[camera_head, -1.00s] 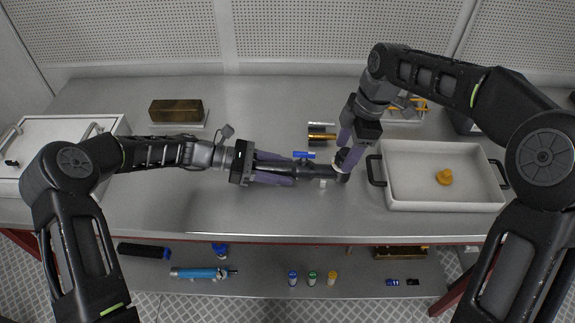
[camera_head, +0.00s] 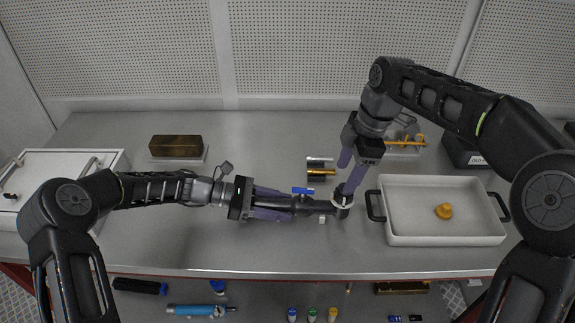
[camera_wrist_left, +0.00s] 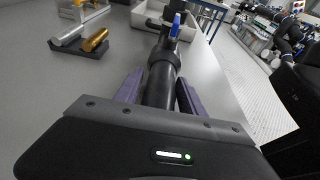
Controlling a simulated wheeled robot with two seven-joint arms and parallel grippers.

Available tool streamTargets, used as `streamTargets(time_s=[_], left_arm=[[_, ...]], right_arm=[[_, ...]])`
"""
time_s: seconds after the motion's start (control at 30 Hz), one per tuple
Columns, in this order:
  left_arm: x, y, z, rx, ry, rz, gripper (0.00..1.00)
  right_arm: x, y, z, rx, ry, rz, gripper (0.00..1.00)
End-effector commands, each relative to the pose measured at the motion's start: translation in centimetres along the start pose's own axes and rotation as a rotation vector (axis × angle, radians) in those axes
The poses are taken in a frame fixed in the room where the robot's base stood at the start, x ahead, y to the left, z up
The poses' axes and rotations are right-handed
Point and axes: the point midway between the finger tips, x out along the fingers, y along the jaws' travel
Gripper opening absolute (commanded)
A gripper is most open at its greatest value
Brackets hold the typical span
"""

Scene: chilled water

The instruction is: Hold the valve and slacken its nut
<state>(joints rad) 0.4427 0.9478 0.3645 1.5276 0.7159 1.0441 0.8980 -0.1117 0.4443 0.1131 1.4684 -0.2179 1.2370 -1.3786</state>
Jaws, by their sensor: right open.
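The valve is a dark pipe-like body (camera_head: 322,206) with a blue lever (camera_head: 303,190) on top, lying level above the table. My left gripper (camera_head: 283,205) comes in from the left with its purple fingers closed along both sides of the valve's dark pipe. The left wrist view shows the pipe (camera_wrist_left: 160,82) between the fingers, with the blue lever (camera_wrist_left: 176,25) beyond. A dark end piece with a pale ring (camera_head: 341,202), seemingly the nut, is at the valve's right end. My right gripper (camera_head: 346,182) is open, pointing down at this end; contact is unclear.
Silver and brass cylinders (camera_head: 320,172) lie behind the valve. The front table strip is clear.

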Motion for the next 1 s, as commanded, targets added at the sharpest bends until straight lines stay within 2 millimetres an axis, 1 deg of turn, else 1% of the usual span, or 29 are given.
streamTargets(time_s=[0.03,0.27,0.53,0.63,0.77,0.87,1.0], left_arm=[[0.0,0.0,0.0,0.000,0.000,0.000,0.52],[0.0,0.0,0.0,0.000,0.000,0.000,0.70],[0.0,0.0,0.0,0.000,-0.001,0.000,0.71],[-0.4,0.0,0.0,0.000,0.000,0.001,0.71],[-1.7,0.1,0.0,0.001,0.001,0.003,0.71],[-3.4,0.1,0.0,0.001,0.001,0.003,0.71],[-6.3,0.1,0.0,0.000,0.002,0.003,0.71]], right_arm=[[0.0,0.0,0.0,0.000,0.000,0.000,0.60],[0.0,0.0,0.0,0.000,0.000,0.000,0.60],[0.0,0.0,0.0,0.000,0.000,0.000,0.60],[0.0,0.0,0.0,0.000,0.000,0.000,0.60],[0.0,0.0,0.0,0.000,0.000,0.000,0.60],[0.0,0.0,0.0,0.000,0.000,0.000,0.60],[0.0,0.0,0.0,0.000,0.000,0.000,0.60]])
